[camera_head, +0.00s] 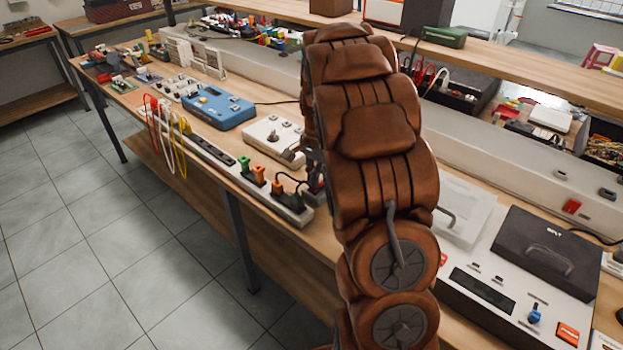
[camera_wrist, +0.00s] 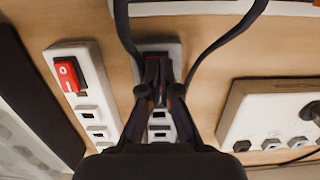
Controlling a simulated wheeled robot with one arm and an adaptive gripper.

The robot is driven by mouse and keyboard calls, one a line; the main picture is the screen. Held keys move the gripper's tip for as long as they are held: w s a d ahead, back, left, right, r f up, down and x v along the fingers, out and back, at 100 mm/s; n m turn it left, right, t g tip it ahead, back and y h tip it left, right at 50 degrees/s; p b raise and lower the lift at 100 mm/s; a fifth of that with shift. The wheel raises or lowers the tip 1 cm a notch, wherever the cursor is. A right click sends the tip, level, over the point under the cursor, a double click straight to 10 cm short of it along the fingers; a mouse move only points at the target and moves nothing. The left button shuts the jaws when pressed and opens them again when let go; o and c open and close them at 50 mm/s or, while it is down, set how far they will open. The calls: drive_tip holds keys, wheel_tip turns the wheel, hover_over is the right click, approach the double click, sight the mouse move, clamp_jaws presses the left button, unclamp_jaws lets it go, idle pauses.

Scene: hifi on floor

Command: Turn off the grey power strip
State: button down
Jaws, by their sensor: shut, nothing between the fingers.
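In the wrist view, a greyish power strip (camera_wrist: 176,47) lies on the wooden bench top under my gripper (camera_wrist: 157,68). Its white sockets show below and between the fingers. My gripper is shut and empty, its tips over the dark upper end of this strip. The fingers cover most of that end, so its switch and any contact are unclear. To its left lies a whiter strip (camera_wrist: 88,98) with a red rocker switch (camera_wrist: 68,77). In the head view, my arm hides most of the gripper; a long strip (camera_head: 225,172) with green and orange plugs runs along the front edge.
A white box with dark sockets (camera_wrist: 262,112) lies right of the strips. In the head view, a blue device (camera_head: 218,108) and coloured cables (camera_head: 168,135) stand further left. A black-lidded case (camera_head: 545,250) is at right. Tiled floor (camera_head: 90,230) in front is open.

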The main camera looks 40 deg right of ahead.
drive_tip(key=shift+d+r, duration=0.1)
drive_tip(key=shift+d, duration=0.3)
drive_tip(key=shift+w+a+r, duration=0.1)
drive_tip(key=shift+r, duration=0.4)
wheel_tip(320, 180, up, 13)
drive_tip(key=a, duration=0.2)
drive_tip(key=shift+s+b, duration=0.35)
drive_tip(key=shift+a, duration=0.2)
